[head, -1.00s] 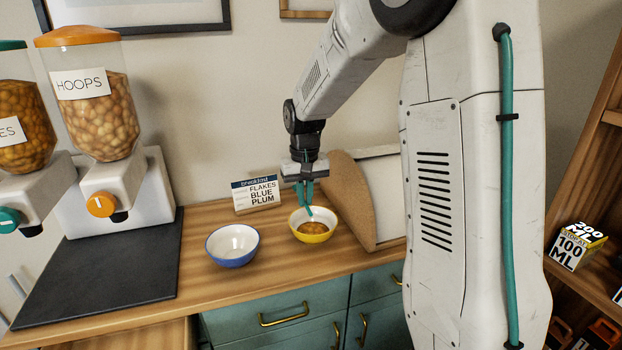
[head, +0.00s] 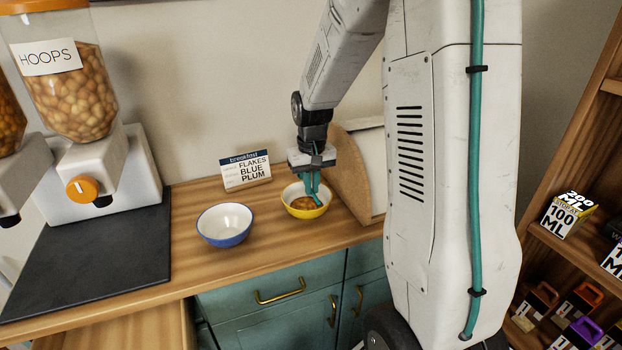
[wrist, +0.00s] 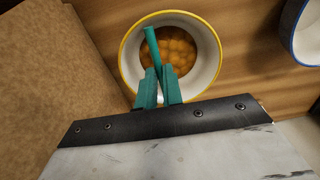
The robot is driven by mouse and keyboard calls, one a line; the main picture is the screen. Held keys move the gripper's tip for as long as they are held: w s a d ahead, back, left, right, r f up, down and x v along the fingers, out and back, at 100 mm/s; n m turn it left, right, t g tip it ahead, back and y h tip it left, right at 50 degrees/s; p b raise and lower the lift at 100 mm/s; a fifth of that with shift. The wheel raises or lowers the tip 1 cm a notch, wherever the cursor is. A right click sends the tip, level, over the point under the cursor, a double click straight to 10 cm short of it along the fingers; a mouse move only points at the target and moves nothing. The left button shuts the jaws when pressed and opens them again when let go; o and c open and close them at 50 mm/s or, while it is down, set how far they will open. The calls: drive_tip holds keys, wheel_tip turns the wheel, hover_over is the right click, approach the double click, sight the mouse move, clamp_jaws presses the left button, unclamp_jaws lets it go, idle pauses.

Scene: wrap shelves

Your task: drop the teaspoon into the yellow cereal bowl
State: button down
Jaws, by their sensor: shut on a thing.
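The yellow cereal bowl (head: 292,209) stands on the wooden counter, white inside with brown-orange cereal in it. It also shows at the top of the wrist view (wrist: 125,75). My gripper (head: 312,188) is just above the bowl, pointing down. In the wrist view my gripper's teal fingers (wrist: 159,76) are closed together at the bowl's near rim. They are shut on the teal teaspoon (wrist: 152,44), which sticks out past the fingertips over the cereal. The fingers hide its gripped part. I cannot tell whether its tip touches the cereal.
A blue-rimmed white bowl (head: 224,226) stands empty to the left. A card reading FLAKES BLUE PLUM (head: 246,171) is behind. A rounded brown-sided box (head: 354,185) stands close on the right. Cereal dispensers (head: 75,100) are at left. The counter front is clear.

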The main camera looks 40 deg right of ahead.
drive_tip(key=c, duration=1.5)
unclamp_jaws()
drive_tip(key=shift+o, duration=0.2)
wheel_tip(320, 180, up, 8)
drive_tip(key=shift+f, duration=0.1)
drive_tip(key=shift+s+a+f, duration=0.1)
drive_tip(key=shift+s+a, duration=0.05)
drive_tip(key=shift+s, duration=0.2)
drive_tip(key=s+a+r+n, duration=0.1)
drive_tip(key=s+a+r, duration=0.1)
drive_tip(key=s+a, duration=0.3)
drive_tip(key=s+a+r+n+t, duration=0.1)
drive_tip(key=s+a+r, duration=0.2)
drive_tip(key=s, duration=0.8)
drive_tip(key=s+a+r+n, duration=0.1)
drive_tip(key=s+a+r, duration=0.1)
drive_tip(key=s+a, duration=0.6)
drive_tip(key=shift+s+r+n, duration=0.25)
drive_tip(key=shift+s+n, duration=0.05)
drive_tip(key=shift+s, duration=0.05)
